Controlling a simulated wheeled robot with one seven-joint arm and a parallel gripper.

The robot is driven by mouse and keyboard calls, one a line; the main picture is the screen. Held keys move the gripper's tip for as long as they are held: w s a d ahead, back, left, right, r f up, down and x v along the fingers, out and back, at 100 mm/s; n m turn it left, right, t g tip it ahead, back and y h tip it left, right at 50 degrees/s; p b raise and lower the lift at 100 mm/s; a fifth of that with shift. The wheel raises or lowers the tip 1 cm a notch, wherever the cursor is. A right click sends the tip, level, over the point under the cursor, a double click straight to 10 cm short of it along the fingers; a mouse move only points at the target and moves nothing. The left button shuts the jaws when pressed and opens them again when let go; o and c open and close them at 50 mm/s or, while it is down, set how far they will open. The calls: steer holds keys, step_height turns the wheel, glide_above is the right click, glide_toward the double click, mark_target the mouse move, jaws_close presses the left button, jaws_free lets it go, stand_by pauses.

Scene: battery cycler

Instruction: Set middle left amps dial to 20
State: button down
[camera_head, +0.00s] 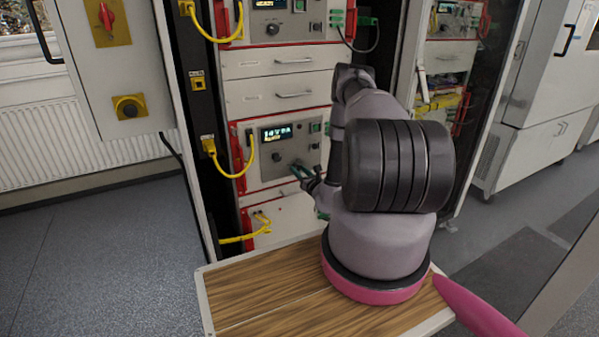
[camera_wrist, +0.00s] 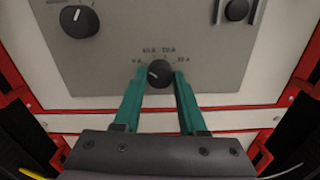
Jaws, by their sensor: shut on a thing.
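The amps dial (camera_wrist: 159,73) is a small round black knob on the grey panel of the middle unit. Its white pointer mark is on its left side, towards the leftmost label; small labels arc above it, too blurred to read surely. My gripper (camera_wrist: 160,76) is shut on this dial, with one green finger at its left and one at its right. In the head view my gripper (camera_head: 303,173) is at the lower right of the middle unit's panel (camera_head: 265,172), and the dial cannot be made out there.
A larger black knob (camera_wrist: 79,21) is up and left of the dial, and another black knob (camera_wrist: 237,9) is at upper right. Red handles (camera_head: 238,150) and a yellow cable (camera_head: 247,165) flank the middle unit. White drawers (camera_head: 272,62) sit above it.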

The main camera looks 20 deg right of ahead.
steer(key=m, duration=1)
steer(key=shift+m, duration=2.2)
steer(key=shift+c, duration=2.3)
jaws_free()
steer(key=shift+s, duration=0.15)
